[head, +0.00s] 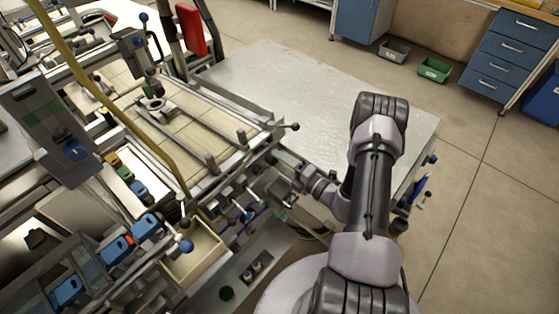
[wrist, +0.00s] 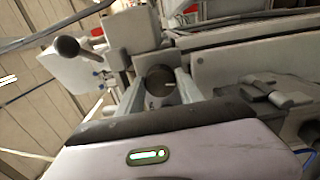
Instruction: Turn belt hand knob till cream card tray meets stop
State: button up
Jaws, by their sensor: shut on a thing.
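My gripper (head: 284,160) reaches the right side of the bench machine in the head view. In the wrist view its two fingers (wrist: 162,90) are shut on a dark round knob (wrist: 161,80), which looks like the belt hand knob. The fingers hide its sides. A cream belt bed (head: 190,135) lies between metal rails on the machine. A cream open-topped tray (head: 207,250) sits low at the machine's front; I cannot tell whether this is the card tray. I cannot make out the stop.
A dark ball-ended lever (wrist: 68,46) stands left of my gripper in the wrist view. A bare metal table (head: 300,85) lies behind my arm. A blue-knobbed lever (head: 186,246) stands by the cream tray. Open floor (head: 470,220) lies to the right.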

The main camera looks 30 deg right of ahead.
jog(key=o, duration=1.4)
jog(key=p+v, duration=0.2)
jog(key=v, duration=1.5)
jog(key=shift+s, duration=0.25)
